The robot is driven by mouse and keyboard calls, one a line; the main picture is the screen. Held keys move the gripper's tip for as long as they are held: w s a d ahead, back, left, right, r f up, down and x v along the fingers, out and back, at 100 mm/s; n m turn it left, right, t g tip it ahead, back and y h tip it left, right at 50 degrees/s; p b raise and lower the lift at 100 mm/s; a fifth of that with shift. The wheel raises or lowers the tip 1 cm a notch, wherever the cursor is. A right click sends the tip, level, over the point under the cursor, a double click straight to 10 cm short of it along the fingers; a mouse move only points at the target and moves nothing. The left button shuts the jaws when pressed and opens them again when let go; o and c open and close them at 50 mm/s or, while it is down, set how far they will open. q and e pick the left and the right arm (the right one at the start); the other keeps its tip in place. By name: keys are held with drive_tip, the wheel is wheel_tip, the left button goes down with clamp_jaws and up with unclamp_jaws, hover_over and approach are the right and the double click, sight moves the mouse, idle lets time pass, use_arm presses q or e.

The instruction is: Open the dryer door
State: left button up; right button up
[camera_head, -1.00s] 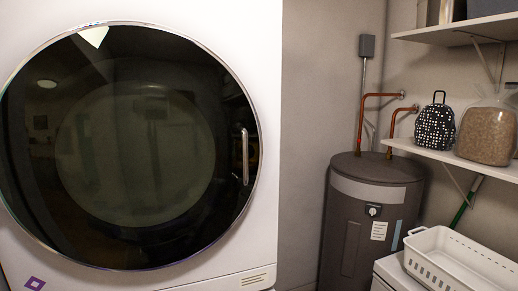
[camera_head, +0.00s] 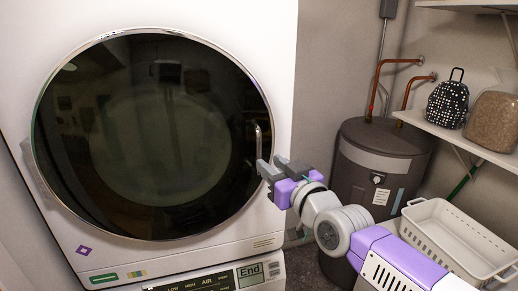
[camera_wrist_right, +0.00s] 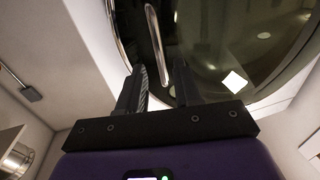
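The dryer door (camera_head: 150,135) is a round dark glass door with a silver rim on the white machine. It looks closed in the head view. Its vertical metal bar handle (camera_head: 258,141) is at the right side of the glass. My right gripper (camera_head: 268,166) is at the lower end of the handle, with its fingers pointing at the door. In the right wrist view the two fingers (camera_wrist_right: 162,78) are apart, and the handle (camera_wrist_right: 157,42) shows just beyond their tips, roughly in line with the gap. Contact cannot be told. My left gripper is out of view.
A control panel (camera_head: 205,279) reading "End" sits below the door. A grey water heater (camera_head: 376,165) stands right of the machine behind my right arm. A white basket (camera_head: 462,232) is at the lower right, under a shelf (camera_head: 470,145) holding a dotted backpack (camera_head: 447,103).

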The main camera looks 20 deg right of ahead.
sight(260, 156)
drive_tip(key=p+x, duration=0.2)
drive_tip(key=x, duration=0.5)
drive_tip(key=shift+f, duration=0.1)
drive_tip(key=shift+s, duration=0.1)
drive_tip(key=shift+c, duration=0.2)
clamp_jaws()
